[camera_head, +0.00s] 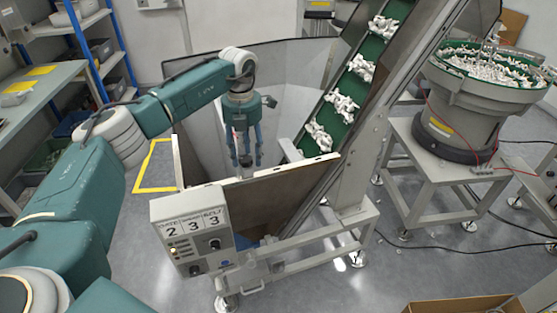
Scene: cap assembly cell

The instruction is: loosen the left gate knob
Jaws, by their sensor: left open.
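My left arm comes in from the left and bends over the hopper (265,203) at the foot of the inclined conveyor. My left gripper (247,162) points down with its fingers apart and empty, behind the hopper's front panel from this view. I cannot make out a gate knob for certain; the inside of the hopper low down is hidden by the front panel. A grey control box (195,222) on the hopper's front left corner shows 2 3 3 and carries dark knobs, one of them at its right (214,244). My right gripper is out of view.
The green conveyor belt (340,103) carries clumps of white parts up to the right. A bowl feeder (470,100) full of white parts stands on a frame at the right. Shelves (75,27) and a bench are at the left. A cardboard box (460,304) lies at bottom right.

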